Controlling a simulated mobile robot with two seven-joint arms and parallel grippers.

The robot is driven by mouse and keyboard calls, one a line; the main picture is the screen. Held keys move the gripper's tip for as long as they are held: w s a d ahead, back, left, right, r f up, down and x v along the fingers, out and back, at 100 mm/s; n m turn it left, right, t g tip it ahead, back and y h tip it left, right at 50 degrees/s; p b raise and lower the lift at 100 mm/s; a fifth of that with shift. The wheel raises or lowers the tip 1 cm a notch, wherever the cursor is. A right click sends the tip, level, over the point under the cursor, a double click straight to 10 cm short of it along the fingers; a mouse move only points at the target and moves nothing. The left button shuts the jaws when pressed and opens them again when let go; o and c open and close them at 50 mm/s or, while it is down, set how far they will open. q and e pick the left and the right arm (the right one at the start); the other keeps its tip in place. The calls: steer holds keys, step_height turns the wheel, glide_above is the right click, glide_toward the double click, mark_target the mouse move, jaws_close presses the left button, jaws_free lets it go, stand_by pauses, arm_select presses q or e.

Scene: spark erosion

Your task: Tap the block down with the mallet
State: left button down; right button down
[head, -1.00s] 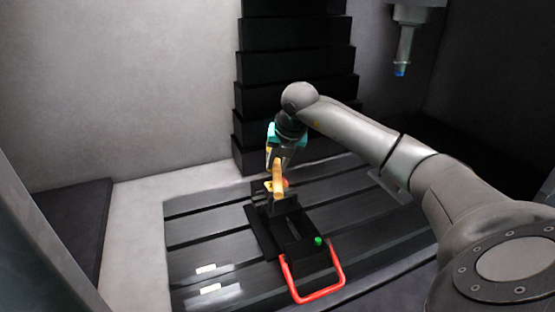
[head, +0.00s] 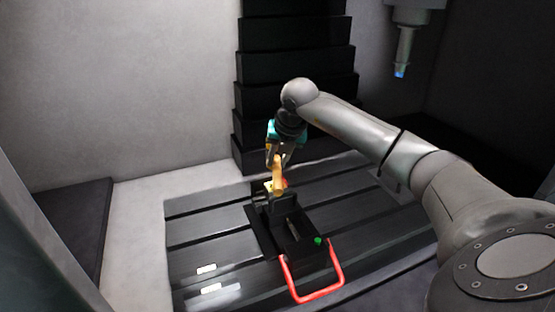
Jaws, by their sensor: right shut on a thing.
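My right gripper (head: 277,158) points down above the vise and is shut on the mallet. The mallet's light wooden part (head: 278,173) shows below the fingers, over the vise jaws. The black vise (head: 291,232) stands on the slotted table and has a red loop handle (head: 313,295) at its front and a green knob (head: 318,240). A small yellowish piece, perhaps the block (head: 268,185), shows at the jaws beside the mallet, mostly hidden. I cannot tell whether the mallet touches it. My left gripper is not in view.
A spindle with a blue tip (head: 402,50) hangs at the upper right. Pale walls enclose the left and back.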

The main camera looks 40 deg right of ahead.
step_height(320, 180, down, 7)
steer(key=b, duration=0.5)
steer(key=shift+f, duration=0.1)
step_height(320, 180, up, 6)
steer(key=p, duration=0.3)
steer(key=shift+f+p, duration=0.25)
steer(key=shift+p, duration=0.05)
step_height(320, 180, up, 4)
steer(key=p, duration=0.3)
steer(key=shift+f, duration=0.1)
